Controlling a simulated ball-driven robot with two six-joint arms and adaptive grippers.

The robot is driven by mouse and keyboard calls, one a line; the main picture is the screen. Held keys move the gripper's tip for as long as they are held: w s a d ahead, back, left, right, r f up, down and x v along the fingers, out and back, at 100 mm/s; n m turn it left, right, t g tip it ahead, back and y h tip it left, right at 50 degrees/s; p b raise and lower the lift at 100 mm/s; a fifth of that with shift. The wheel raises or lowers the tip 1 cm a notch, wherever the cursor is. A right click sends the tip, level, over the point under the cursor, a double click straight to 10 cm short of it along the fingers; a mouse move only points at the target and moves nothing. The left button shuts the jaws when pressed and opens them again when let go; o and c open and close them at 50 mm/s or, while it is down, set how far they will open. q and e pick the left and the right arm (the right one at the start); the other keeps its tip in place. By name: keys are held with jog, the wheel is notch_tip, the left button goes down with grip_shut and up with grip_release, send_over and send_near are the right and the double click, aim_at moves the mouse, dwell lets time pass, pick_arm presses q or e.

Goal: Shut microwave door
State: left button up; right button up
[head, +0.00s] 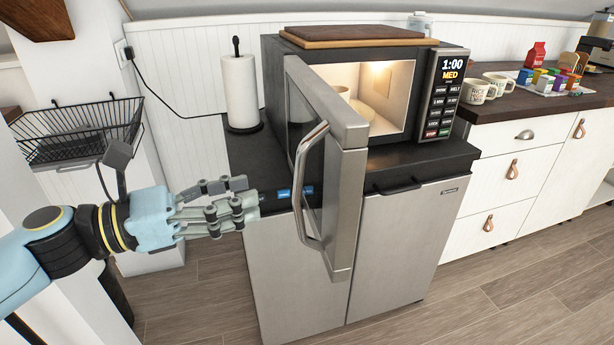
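The microwave (445,132) stands on a dark-topped cabinet, its lit inside showing. Its silver door (345,180) stands wide open, swung out toward me, hinged at the left. The curved door handle (308,190) is on the door's left-facing side. A round pale plate or bowl (340,103) shows inside, partly hidden by the door. My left gripper (250,195) is left of the door and its handle, fingers pointing right. Its fingers are apart and nothing shows between them. I see no contact with the door. My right gripper is not in view.
A paper towel roll (240,92) stands left of the microwave. A wooden board (352,34) lies on top. A dark bar with blue patches (285,193) is just beyond my fingertips. Mugs (475,92) and colourful boxes (548,80) stand on the right counter. A wire basket (80,130) hangs at left.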

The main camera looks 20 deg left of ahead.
aim_at(300, 196)
pick_arm(q)
jog(key=p+x, duration=0.2)
jog(key=x, duration=0.7)
jog(key=shift+w+d, duration=0.1)
jog(key=shift+c, duration=0.8)
grip_shut()
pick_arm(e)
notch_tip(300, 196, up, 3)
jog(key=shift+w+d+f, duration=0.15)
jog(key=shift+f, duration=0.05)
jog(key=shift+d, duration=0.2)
